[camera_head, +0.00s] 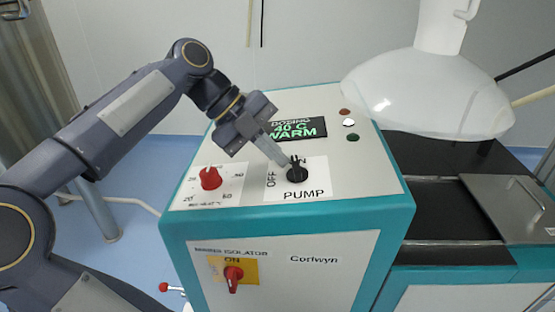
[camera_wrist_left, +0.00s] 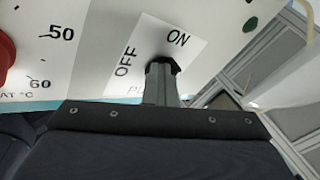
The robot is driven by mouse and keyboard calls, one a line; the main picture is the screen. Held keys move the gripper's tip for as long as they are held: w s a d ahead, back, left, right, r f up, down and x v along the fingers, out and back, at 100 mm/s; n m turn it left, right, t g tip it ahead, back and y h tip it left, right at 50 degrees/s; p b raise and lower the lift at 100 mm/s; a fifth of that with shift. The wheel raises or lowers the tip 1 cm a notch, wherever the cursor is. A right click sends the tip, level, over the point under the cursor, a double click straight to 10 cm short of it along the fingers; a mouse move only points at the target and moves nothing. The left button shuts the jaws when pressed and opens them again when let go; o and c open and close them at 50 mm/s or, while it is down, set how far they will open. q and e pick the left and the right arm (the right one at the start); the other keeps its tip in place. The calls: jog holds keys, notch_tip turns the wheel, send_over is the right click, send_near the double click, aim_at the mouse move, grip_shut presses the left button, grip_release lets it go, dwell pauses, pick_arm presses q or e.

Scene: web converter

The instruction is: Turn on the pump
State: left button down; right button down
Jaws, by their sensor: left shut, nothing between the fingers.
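The pump knob (camera_head: 297,174) is a black rotary switch on a white PUMP label (camera_head: 310,193), on the machine's sloping top panel. OFF is printed to its left and ON above it. My left gripper (camera_head: 284,162) is shut with nothing held. Its fingertips are at the knob's upper left edge, touching or almost touching it. In the left wrist view the shut fingers (camera_wrist_left: 161,85) cover most of the knob (camera_wrist_left: 166,62); only its dark top edge shows. Which way the knob points is hard to tell. My right gripper is not in view.
A red temperature knob (camera_head: 210,178) stands left of the pump knob. Three round lamps or buttons (camera_head: 348,123) sit at the upper right. A red isolator switch (camera_head: 233,276) is on the front. A white hood (camera_head: 428,90) hangs right.

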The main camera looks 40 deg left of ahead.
pick_arm(q)
jog(key=shift+d, duration=0.7)
jog(key=shift+a+r, duration=0.2)
jog(key=shift+r, duration=0.1)
jog(key=p+v, duration=0.2)
jog(key=v, duration=0.5)
jog(key=shift+s+a, duration=0.15)
jog(key=shift+a, duration=0.45)
